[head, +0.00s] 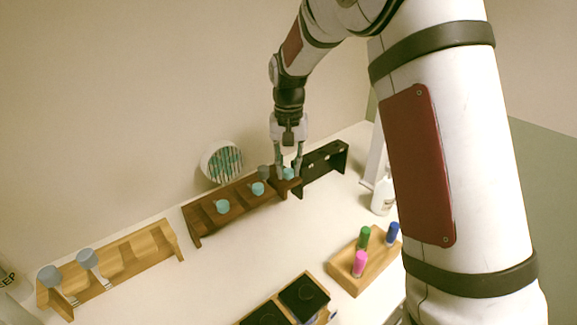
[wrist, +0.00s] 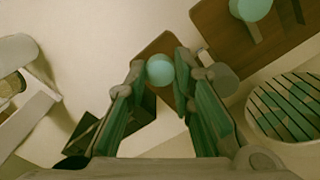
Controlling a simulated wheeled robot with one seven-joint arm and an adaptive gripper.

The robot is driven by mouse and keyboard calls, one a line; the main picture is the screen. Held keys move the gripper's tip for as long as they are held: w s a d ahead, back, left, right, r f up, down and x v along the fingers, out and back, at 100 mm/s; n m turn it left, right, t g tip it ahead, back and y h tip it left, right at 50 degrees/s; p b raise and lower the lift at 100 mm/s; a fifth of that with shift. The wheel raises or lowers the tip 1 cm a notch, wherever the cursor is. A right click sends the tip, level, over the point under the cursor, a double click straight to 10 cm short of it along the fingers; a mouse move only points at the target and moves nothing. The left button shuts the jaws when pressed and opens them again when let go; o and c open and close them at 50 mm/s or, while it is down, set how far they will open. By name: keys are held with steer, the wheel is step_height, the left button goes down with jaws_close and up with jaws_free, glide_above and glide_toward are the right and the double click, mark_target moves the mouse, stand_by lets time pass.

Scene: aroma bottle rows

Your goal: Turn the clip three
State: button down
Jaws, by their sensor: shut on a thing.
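My gripper (head: 287,165) is over the right end of the dark brown rack (head: 239,206) in the head view. Its fingers are shut on a teal-topped bottle (head: 288,173). In the wrist view the round teal top (wrist: 160,71) sits between the two green-padded fingertips. The fingers hide its sides, and I cannot tell whether its base rests on the rack. Two other teal-topped bottles, a middle one (head: 257,188) and a left one (head: 222,206), are on the same rack. I cannot make out anything that is clearly a clip.
A light wood rack (head: 130,258) with grey-blue tops is at left. A black rack (head: 323,160) is just right of my gripper. A round slatted dish (head: 205,164) stands behind. A wooden tray (head: 347,281) with coloured bottles and a white bottle (head: 383,196) are at right.

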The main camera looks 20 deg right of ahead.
mark_target(288, 170)
steer(key=shift+m, duration=0.5)
steer(key=c, duration=1.4)
jaws_free()
steer(key=shift+o, duration=0.2)
step_height(288, 170, up, 12)
